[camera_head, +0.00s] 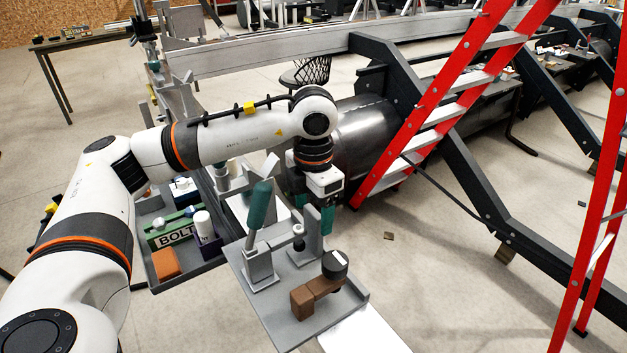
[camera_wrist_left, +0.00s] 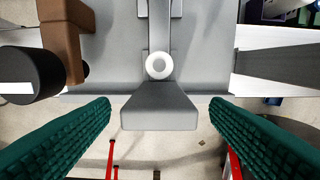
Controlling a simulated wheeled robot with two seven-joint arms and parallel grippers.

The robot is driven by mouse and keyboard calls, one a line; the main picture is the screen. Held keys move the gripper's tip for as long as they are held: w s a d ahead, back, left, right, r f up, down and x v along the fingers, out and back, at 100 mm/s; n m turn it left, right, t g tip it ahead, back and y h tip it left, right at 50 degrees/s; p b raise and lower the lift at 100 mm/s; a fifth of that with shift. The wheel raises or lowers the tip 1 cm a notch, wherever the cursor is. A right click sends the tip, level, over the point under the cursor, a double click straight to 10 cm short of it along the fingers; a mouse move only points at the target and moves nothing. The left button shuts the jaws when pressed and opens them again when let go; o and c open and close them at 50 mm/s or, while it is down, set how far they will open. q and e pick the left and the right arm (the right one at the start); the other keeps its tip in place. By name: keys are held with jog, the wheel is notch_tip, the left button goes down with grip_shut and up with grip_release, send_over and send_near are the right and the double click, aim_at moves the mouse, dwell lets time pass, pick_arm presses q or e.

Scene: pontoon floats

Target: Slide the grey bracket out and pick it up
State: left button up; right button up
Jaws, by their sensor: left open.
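The grey bracket (camera_head: 312,228) stands at the far edge of a grey tray (camera_head: 357,292), partly hidden by my left gripper in the head view. In the left wrist view the bracket (camera_wrist_left: 158,108) is a wide grey tab with a narrower strip running back, and a pale round ring (camera_wrist_left: 158,66) sits on the strip. My left gripper (camera_head: 314,218) is open, with teal fingers. In the wrist view its fingertips (camera_wrist_left: 160,112) lie to either side of the tab, with a gap on each side. My right gripper does not show.
A brown block (camera_head: 303,301) with a black cylinder (camera_head: 335,263) stands on the tray near the bracket. A teal-handled grey clamp (camera_head: 260,262) stands to its left. A bin with a green box (camera_head: 172,230) is further left. A red ladder (camera_head: 440,112) rises at right.

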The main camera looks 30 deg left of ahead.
aim_at(313, 223)
pick_arm(q)
jog(key=shift+f+p, duration=0.4)
jog(key=shift+f, duration=1.55)
jog(key=shift+c, duration=0.3)
jog(key=c, duration=1.1)
jog(key=shift+w+a+b, duration=0.2)
jog(key=shift+w+a, duration=0.1)
jog(key=shift+a, duration=0.45)
jog(key=shift+w+a+b, duration=0.25)
jog(key=shift+w+a, duration=0.1)
jog(key=shift+a, duration=0.45)
jog(key=shift+w+a+b, duration=0.2)
jog(key=shift+w+a, duration=0.1)
jog(key=shift+a, duration=0.45)
jog(key=shift+a, duration=0.1)
jog(key=o, duration=1.2)
jog(key=shift+c, duration=0.2)
notch_tip(313, 223, up, 12)
